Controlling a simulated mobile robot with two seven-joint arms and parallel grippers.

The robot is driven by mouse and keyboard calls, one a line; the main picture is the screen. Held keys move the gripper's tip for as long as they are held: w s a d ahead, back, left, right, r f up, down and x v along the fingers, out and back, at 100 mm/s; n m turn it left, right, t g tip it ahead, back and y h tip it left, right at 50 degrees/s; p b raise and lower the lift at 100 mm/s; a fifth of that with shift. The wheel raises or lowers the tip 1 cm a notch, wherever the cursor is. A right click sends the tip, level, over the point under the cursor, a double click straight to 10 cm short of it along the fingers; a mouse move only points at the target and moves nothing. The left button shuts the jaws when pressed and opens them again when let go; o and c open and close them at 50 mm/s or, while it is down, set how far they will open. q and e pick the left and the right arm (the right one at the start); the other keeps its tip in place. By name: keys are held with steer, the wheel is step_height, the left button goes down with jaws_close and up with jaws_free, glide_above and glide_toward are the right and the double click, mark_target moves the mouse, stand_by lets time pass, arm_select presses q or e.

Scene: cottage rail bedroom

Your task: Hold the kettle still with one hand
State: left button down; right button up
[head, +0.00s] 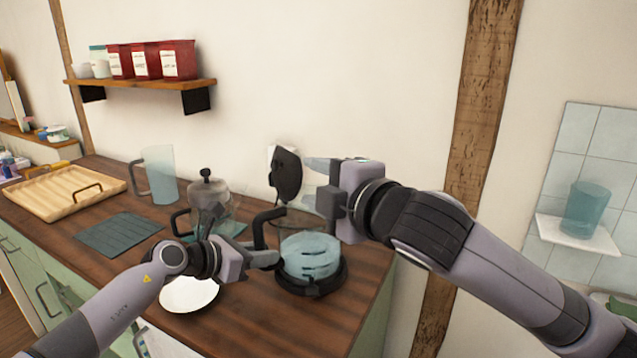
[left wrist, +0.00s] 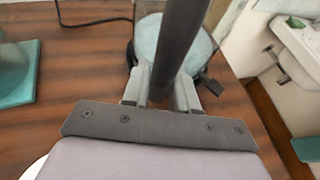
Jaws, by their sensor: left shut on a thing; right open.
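The kettle (head: 310,257) has a clear, bluish body on a black base and stands upright near the counter's right end. Its black lid (head: 287,176) is swung up, open. My left gripper (head: 268,258) is shut on the kettle's black handle (head: 260,228). In the left wrist view the handle (left wrist: 184,45) runs between the fingers of my left gripper (left wrist: 162,92), with the pale kettle body (left wrist: 203,52) behind it. My right gripper (head: 322,182) is open above the kettle, its fingers pointing left just beside the lid. It hides part of the kettle's upper right side.
A French press (head: 208,200) stands close left of the kettle, with a clear jug (head: 160,175) behind it. A white plate (head: 188,294) lies beneath my left arm. A dark mat (head: 118,234) and wooden tray (head: 62,192) lie farther left. The counter's front right is clear.

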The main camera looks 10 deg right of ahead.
arm_select(q)
steer(key=c, duration=0.8)
jaws_free()
steer(key=shift+a, duration=0.1)
